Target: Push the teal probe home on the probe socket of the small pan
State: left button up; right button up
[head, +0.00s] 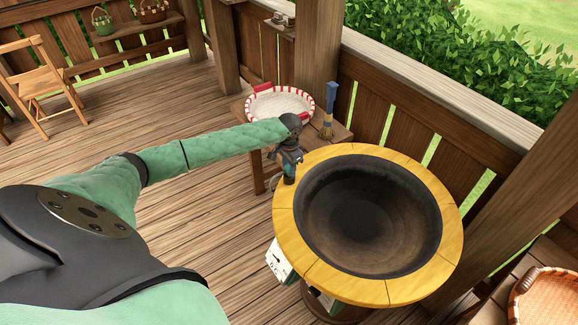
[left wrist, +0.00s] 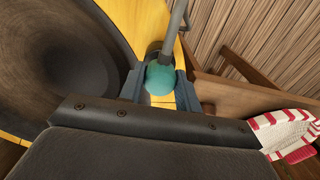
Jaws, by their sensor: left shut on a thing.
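In the left wrist view, my left gripper (left wrist: 160,92) is shut on the rounded teal probe (left wrist: 160,78), one finger on each side. A grey rod (left wrist: 177,18) runs up from beside the probe. The probe is over the yellow rim in that view. A dark round part sits just behind the probe; I cannot tell whether it is the socket or how deep the probe sits. My right gripper is not in view.
A red-and-white rimmed basin (head: 280,104) and a blue-handled brush (head: 329,112) are on a wooden table behind the gripper. A wicker basket (head: 545,300) is at bottom right. A folding chair (head: 40,85) stands far left. The plank floor is clear at left.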

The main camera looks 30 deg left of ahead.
pick_arm(q)
jog(key=shift+f, duration=0.6)
jog(key=o, duration=1.1)
jog(key=shift+f, duration=0.1)
